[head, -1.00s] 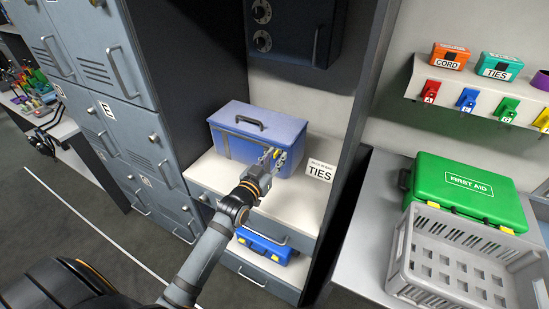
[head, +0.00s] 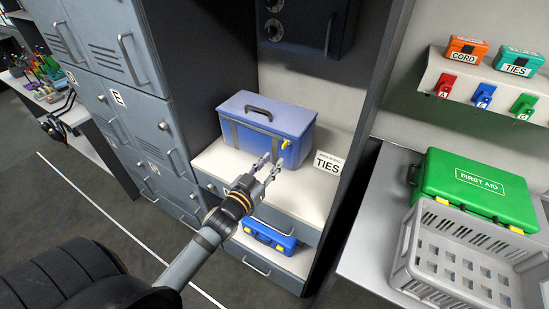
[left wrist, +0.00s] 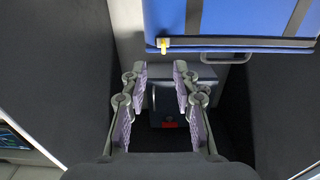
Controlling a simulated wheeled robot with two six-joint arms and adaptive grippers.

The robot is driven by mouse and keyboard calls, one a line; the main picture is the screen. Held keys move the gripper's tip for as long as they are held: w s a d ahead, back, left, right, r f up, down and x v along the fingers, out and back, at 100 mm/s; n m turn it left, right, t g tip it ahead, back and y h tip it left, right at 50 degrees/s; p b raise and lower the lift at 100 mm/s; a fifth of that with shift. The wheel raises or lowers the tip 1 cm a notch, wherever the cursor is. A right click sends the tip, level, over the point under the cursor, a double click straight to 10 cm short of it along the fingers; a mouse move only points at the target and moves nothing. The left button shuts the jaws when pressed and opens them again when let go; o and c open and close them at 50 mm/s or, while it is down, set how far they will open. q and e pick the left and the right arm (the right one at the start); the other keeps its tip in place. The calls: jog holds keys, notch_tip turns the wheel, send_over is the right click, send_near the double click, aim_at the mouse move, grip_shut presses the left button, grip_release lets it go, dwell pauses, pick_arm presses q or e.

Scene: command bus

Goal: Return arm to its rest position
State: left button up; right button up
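My left gripper (head: 268,168) is in front of the blue case (head: 268,125) in the alcove. Its fingers are spread apart with nothing between them. The left wrist view shows the same open gripper (left wrist: 163,75), with the blue case (left wrist: 225,20) at the top of that view and a yellow latch on the case's edge. The case stands upright and closed on the white shelf, apart from the fingers. My right gripper is not in view.
A TIES sign (head: 327,163) stands right of the case. A smaller blue box (head: 268,236) sits on the lower shelf. Grey lockers (head: 130,70) line the left. A green first aid box (head: 478,188) and a grey crate (head: 455,262) are at right. Open floor shows at lower left.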

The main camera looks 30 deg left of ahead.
pick_arm(q)
jog(key=s+f+g+y, duration=0.2)
jog(key=s+f+g, duration=1.2)
jog(key=s, duration=0.5)
notch_tip(320, 180, down, 26)
jog(key=s+a+g, duration=0.2)
jog(key=s+a, duration=0.1)
jog(key=s+a+f, duration=0.1)
jog(key=s+f, duration=1.6)
jog(key=s, duration=0.1)
jog(key=shift+s+f+n+g, duration=0.15)
jog(key=shift+s+n+g, duration=0.15)
jog(key=shift+s+g, duration=0.1)
jog(key=shift+w+f, duration=0.1)
